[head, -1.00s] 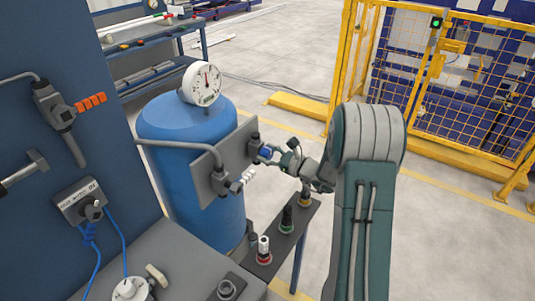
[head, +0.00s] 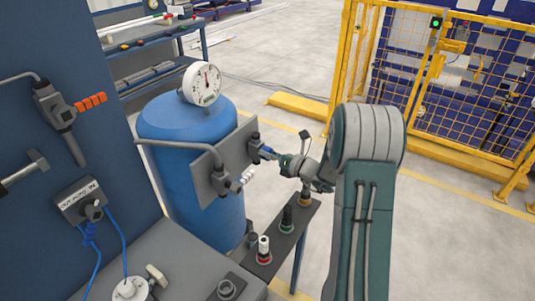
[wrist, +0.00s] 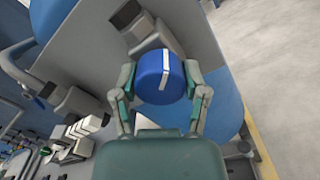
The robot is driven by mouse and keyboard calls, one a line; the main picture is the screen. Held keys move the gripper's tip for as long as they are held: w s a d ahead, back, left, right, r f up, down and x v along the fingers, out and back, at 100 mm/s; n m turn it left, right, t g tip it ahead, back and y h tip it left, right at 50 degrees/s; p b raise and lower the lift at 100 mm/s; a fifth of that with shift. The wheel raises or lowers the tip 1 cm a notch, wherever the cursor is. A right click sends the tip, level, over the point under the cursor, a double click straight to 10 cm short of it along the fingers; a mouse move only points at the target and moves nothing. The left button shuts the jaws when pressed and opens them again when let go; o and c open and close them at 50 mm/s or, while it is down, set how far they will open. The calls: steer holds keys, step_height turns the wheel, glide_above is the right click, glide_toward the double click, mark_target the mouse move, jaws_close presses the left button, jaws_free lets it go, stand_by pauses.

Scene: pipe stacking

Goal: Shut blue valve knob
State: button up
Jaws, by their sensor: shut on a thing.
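The blue valve knob (wrist: 158,78) has a white stripe and sits on a grey valve body (wrist: 140,30) on the grey plate (wrist: 197,42). In the wrist view my gripper (wrist: 159,84) has one green finger on each side of the knob and is shut on it. The white stripe runs nearly up and down in that view, tilted slightly. In the head view my gripper (head: 279,158) is at the plate's right side, and only a small bit of the blue knob (head: 265,152) shows beside it.
A white-handled valve (head: 243,180) is on the same plate, to the lower left. A blue tank (head: 190,135) with a gauge (head: 202,83) stands behind. A narrow shelf (head: 262,269) with several upright fittings lies below my gripper. Yellow fencing (head: 450,90) is to the right.

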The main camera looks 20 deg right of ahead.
steer(key=m, duration=0.4)
steer(key=shift+w+d+m, duration=0.1)
steer(key=shift+m, duration=0.2)
steer(key=shift+f+m, duration=0.1)
steer(key=shift+m, duration=1.7)
steer(key=o, duration=1.1)
steer(key=shift+o, duration=0.2)
steer(key=shift+d, duration=0.1)
steer(key=v, duration=1.2)
steer(key=shift+w+f, duration=0.1)
